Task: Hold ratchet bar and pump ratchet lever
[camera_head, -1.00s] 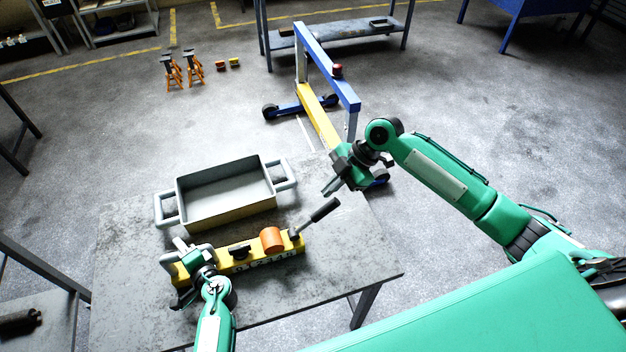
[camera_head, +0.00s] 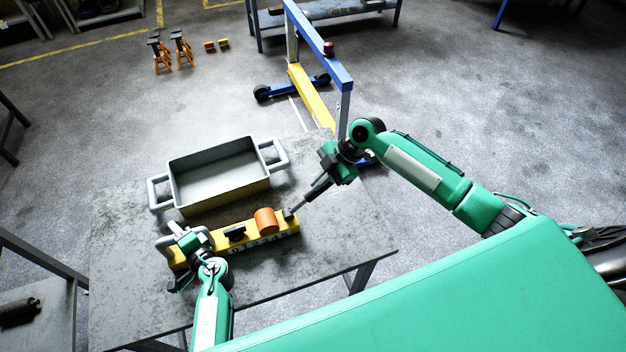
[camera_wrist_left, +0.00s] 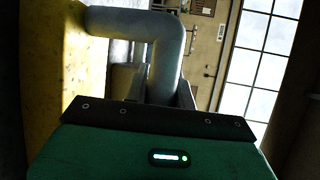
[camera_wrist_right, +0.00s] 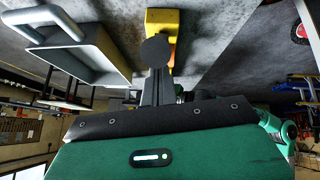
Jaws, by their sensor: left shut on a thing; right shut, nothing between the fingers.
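The yellow ratchet bar (camera_head: 252,236) lies on the table, with an orange cylinder (camera_head: 266,220) on it. My left gripper (camera_head: 181,238) is shut on the grey handle at the bar's left end; this handle (camera_wrist_left: 168,50) shows between the fingers in the left wrist view. The ratchet lever (camera_head: 312,193) rises from the bar's right end, tilted up to the right, with a dark grip. My right gripper (camera_head: 328,173) is shut and empty at the lever's upper end. In the right wrist view the lever's round dark end (camera_wrist_right: 157,50) is just beyond the fingertips; contact is unclear.
A metal tray (camera_head: 219,175) with two side handles stands on the table behind the bar. A blue and yellow frame (camera_head: 318,60) stands on the floor beyond. Orange jack stands (camera_head: 160,55) are far left. The table (camera_head: 350,228) is clear right of the bar.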

